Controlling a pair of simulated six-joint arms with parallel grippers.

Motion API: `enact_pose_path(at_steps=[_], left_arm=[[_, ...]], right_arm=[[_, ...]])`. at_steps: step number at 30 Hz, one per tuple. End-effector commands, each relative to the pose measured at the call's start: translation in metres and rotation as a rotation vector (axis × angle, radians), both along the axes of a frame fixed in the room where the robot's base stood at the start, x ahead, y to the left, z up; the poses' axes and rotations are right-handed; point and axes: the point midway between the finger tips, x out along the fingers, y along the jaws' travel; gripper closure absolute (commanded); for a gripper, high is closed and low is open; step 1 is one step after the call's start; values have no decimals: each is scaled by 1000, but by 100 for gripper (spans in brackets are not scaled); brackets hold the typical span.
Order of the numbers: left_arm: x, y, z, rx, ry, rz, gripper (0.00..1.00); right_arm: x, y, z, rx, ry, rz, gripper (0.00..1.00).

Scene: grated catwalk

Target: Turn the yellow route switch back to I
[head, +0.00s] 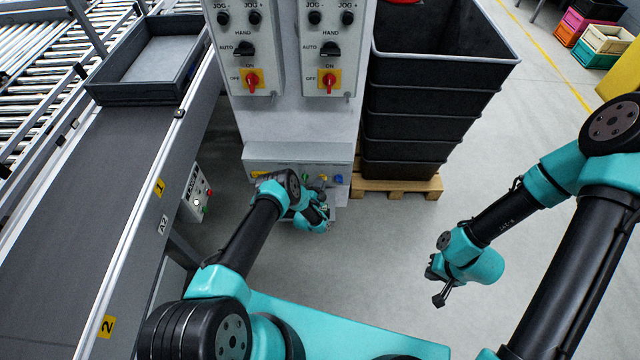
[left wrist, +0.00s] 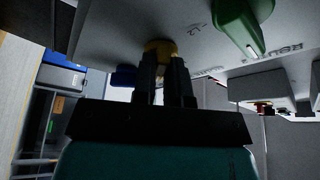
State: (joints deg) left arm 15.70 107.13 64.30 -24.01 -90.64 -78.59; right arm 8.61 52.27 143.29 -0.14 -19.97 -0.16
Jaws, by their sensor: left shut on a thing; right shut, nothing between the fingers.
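The yellow route switch (left wrist: 160,47) shows in the left wrist view, low-lit, on the underside-looking grey panel face (left wrist: 200,45). My left gripper (left wrist: 161,72) is shut on it, and the fingers hide much of the knob. Its pointing direction cannot be made out. In the head view my left gripper (head: 322,186) is at the low control box (head: 300,152), where my wrist covers part of the face. My right gripper (head: 438,288) is shut and empty, out over the floor at the right.
A green knob (left wrist: 243,25) and a blue knob (left wrist: 124,76) flank the yellow one. Upper panels with red switches (head: 329,81) stand above the box. Stacked black bins (head: 415,130) on a pallet (head: 395,187) stand to the right; a conveyor (head: 90,200) runs at left.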

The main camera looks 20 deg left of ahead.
Motion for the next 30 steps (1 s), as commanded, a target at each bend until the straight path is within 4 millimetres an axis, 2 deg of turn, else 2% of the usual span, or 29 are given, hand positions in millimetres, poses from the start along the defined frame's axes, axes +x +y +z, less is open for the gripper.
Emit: enact_pose_path(at_steps=[1, 8, 20, 21, 27, 30], left_arm=[[5, -1, 4, -17, -11, -6, 100], [6, -2, 4, -83, -28, -8, 100], [6, -2, 5, -90, -33, -8, 100], [7, -2, 5, -90, -33, -8, 83], [7, -1, 7, -90, -37, -7, 64], [7, -1, 7, -90, -38, -5, 62]], right_arm=[[0, 0, 0, 0, 0, 0, 100], [0, 0, 0, 0, 0, 0, 100], [0, 0, 0, 0, 0, 0, 100], [0, 0, 0, 0, 0, 0, 100], [0, 0, 0, 0, 0, 0, 100], [0, 0, 0, 0, 0, 0, 100]])
